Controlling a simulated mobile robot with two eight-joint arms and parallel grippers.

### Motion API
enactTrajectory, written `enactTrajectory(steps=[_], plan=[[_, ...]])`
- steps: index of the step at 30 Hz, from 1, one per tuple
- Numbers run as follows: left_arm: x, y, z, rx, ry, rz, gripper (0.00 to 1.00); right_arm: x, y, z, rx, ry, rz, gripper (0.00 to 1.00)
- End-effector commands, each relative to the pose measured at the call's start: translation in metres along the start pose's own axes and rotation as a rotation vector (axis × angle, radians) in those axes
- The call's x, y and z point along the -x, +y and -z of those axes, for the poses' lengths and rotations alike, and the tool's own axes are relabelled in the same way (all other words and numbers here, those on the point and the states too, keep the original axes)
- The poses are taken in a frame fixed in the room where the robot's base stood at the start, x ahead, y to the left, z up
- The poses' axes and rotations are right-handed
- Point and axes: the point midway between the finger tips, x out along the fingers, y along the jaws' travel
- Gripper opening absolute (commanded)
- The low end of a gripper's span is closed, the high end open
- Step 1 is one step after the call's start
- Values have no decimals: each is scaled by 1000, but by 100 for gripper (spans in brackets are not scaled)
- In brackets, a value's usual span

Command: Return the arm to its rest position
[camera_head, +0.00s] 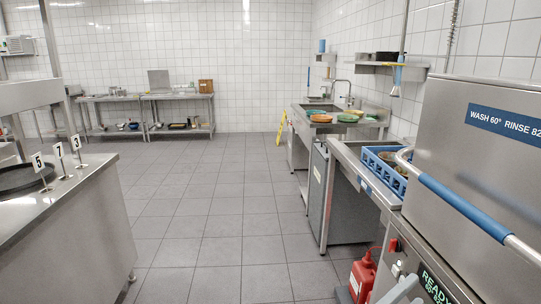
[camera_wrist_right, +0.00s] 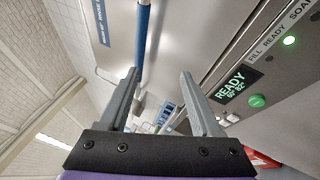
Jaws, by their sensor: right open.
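My right gripper (camera_head: 403,289) shows only in part at the bottom right of the head view, in front of the dishwasher's control panel. In the right wrist view its two grey fingers (camera_wrist_right: 160,92) stand wide apart with nothing held between them. The dishwasher's blue handle bar (camera_head: 465,207) is above the gripper in the head view. In the right wrist view the blue bar (camera_wrist_right: 143,42) lies beyond the fingertips, apart from them. My left gripper is not in view.
The steel dishwasher hood (camera_head: 480,135) fills the right side. A green READY display (camera_head: 434,287) is lit below it. A blue rack (camera_head: 382,168) sits on the counter beside it. A red canister (camera_head: 362,277) stands low by the machine. The tiled floor in the middle is clear.

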Motion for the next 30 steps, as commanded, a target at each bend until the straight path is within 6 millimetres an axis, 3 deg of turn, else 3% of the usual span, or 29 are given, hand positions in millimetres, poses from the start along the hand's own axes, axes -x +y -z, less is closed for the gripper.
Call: enactTrajectory(steps=[4,8,12,15,18,23,29,30], plan=[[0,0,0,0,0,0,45,-3,-65,-22,-20,23,268,66],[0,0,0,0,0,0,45,14,-130,-42,-79,45,556,66],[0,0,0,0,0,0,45,57,-195,-60,-202,60,893,66],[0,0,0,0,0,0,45,97,-227,-66,-322,64,1120,66],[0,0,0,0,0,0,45,136,-245,-67,-452,60,1313,66],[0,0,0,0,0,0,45,183,-254,-63,-652,44,1542,66],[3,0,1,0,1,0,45,224,-246,-54,-892,13,1752,66],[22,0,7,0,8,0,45,217,-227,-60,-886,21,1742,66]])
